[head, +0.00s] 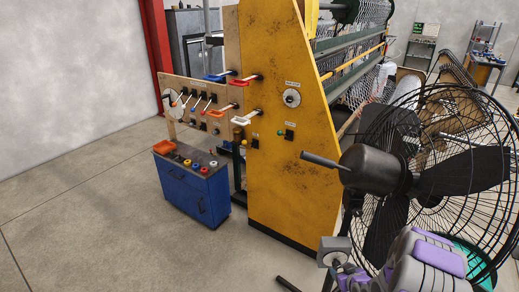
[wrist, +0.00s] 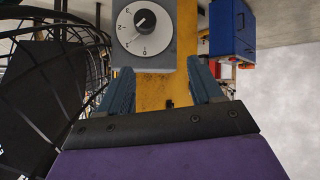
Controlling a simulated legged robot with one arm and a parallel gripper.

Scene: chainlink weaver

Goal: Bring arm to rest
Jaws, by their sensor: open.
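My gripper (wrist: 161,68) is open and empty in the wrist view, its two dark blue-grey fingers apart. A grey control box (wrist: 175,45) with a white numbered dial and dark knob (wrist: 145,20) is just beyond the fingertips. The knob is not between the fingers. In the head view, my purple and grey arm reaches in at the bottom right, with its end close to the grey box (head: 335,246) below the fan. I cannot tell from there whether they touch.
A large black fan (head: 385,180) in a wire cage stands very close to my arm at the right. A tall yellow machine (head: 285,140) stands behind it. A blue cabinet (head: 192,190) and a switch panel (head: 195,100) are to its left. The floor (head: 90,215) at left is clear.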

